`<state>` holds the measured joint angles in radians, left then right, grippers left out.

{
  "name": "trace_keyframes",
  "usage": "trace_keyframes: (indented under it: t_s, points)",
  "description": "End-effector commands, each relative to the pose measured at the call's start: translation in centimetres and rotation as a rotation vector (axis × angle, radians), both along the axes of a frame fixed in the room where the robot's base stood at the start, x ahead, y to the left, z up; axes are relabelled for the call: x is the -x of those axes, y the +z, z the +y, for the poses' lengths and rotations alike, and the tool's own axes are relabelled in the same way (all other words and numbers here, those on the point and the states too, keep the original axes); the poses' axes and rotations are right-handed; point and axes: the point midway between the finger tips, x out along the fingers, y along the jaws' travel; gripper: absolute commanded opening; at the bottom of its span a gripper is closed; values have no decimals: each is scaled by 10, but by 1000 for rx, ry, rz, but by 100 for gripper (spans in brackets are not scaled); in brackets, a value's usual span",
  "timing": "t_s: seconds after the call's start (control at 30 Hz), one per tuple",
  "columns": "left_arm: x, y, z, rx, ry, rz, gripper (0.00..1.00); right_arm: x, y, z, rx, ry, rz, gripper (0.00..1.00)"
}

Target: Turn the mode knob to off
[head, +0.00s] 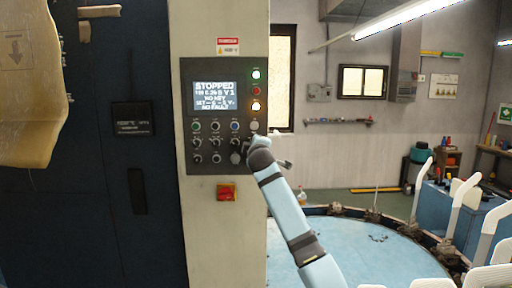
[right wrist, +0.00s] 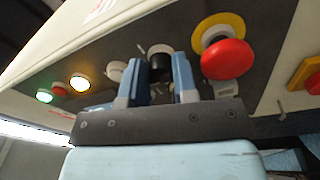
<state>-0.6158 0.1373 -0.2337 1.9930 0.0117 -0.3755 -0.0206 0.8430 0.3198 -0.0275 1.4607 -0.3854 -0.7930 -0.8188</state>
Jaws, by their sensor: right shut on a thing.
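The dark control panel (head: 187,80) is on a cream cabinet, its screen (head: 214,95) reading STOPPED. Rows of small knobs and buttons (head: 214,126) sit below the screen; their labels are too small to read, so I cannot tell by label which is the mode knob. My right gripper (head: 250,143) is at the panel's lower right. In the right wrist view my right gripper (right wrist: 157,82) has its two blue fingers on either side of a black knob (right wrist: 159,67), shut on it. Its pointer direction is unclear. My left gripper is out of view.
A red mushroom button (right wrist: 228,59) on a yellow ring is close beside the fingers. A red-and-yellow switch (head: 227,192) is below the panel. Green and amber lamps glow on the panel. A round blue table (head: 350,240) with white forms stands at right.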

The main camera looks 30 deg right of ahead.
Motion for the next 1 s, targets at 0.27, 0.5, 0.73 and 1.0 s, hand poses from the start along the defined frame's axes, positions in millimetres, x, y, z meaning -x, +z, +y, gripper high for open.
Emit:
trace_keyframes:
  t_s: [0.27, 0.5, 0.73, 1.0]
  points:
    - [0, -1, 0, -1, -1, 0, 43, -1, -4, 1, -10, 1, 2, 3]
    - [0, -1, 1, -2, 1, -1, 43, -1, -4, 1, -9, 1, 1, 36]
    - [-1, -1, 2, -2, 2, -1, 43, 0, -2, 1, -7, 1, -2, 36]
    - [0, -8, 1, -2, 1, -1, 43, 19, -5, 11, -6, 1, -4, 36]
